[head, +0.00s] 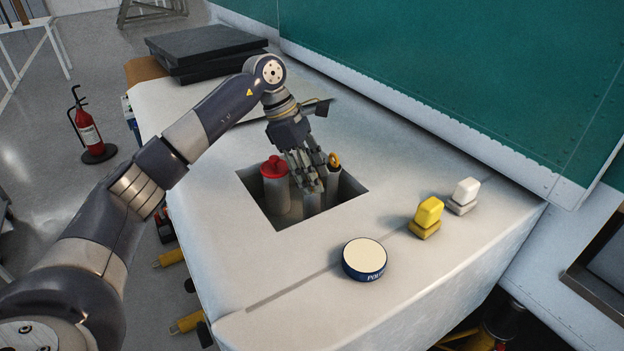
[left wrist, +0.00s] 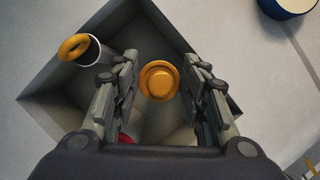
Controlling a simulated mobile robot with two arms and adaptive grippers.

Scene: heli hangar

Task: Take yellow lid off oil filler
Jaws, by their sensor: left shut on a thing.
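My left gripper (head: 314,184) reaches down into the square opening (head: 263,207) in the white panel. In the left wrist view its fingers are shut on the round yellow lid (left wrist: 158,80). In the head view the fingers hide the lid, and the oil filler under it barely shows. I cannot tell whether the lid still sits on the filler. To the left stands a red-capped cylinder (head: 273,172). To the right is a tube with an orange ring (head: 334,160), which also shows in the left wrist view (left wrist: 74,47). My right gripper is not in view.
A blue-rimmed round tin (head: 365,260) stands on the panel in front of the opening. A yellow block (head: 428,213) and a white block (head: 464,194) stand to the right. Dark flat cases (head: 205,50) lie behind. A green wall (head: 470,70) rises at the back.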

